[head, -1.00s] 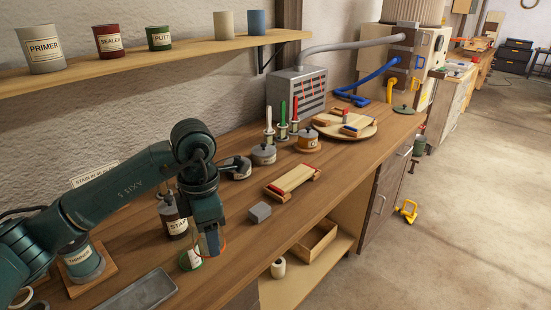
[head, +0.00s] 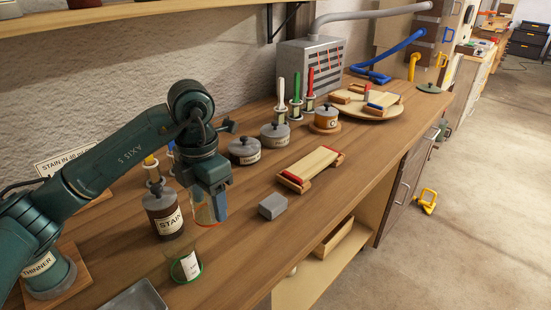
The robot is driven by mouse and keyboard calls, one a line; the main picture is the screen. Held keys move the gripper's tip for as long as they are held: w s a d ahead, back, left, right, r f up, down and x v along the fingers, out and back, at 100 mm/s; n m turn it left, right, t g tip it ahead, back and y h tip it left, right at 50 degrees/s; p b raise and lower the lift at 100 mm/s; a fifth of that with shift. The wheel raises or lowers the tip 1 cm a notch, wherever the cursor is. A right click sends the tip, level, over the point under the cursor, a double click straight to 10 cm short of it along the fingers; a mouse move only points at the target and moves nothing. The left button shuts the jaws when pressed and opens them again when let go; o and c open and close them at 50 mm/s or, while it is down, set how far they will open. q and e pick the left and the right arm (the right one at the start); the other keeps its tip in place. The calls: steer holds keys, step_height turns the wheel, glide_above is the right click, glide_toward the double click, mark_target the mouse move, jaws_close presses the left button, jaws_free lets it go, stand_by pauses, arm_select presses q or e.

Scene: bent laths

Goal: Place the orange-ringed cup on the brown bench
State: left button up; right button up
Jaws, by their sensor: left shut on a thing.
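My left gripper (head: 208,212) is shut on the orange-ringed cup (head: 204,212), a small clear cup mostly hidden by the fingers. It hangs over the brown bench (head: 240,257), seemingly a little above its top, just right of the dark stain bottle (head: 164,214). A similar clear cup with a green ring (head: 187,267) stands on the bench below and left of the gripper. My right gripper is out of view.
A grey block (head: 272,206) and a wooden piece with red ends (head: 310,168) lie to the right. Lidded pots (head: 245,151) stand behind. A metal tray (head: 136,299) and thinner can (head: 48,272) are at front left. Bench between the green-ringed cup and grey block is clear.

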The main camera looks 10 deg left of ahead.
arm_select(q)
step_height(320, 180, down, 10)
steer(key=shift+p, duration=0.4)
steer(key=shift+f, duration=0.2)
steer(key=o, duration=1)
steer(key=shift+r, duration=0.2)
step_height(320, 180, up, 12)
stand_by(0.4)
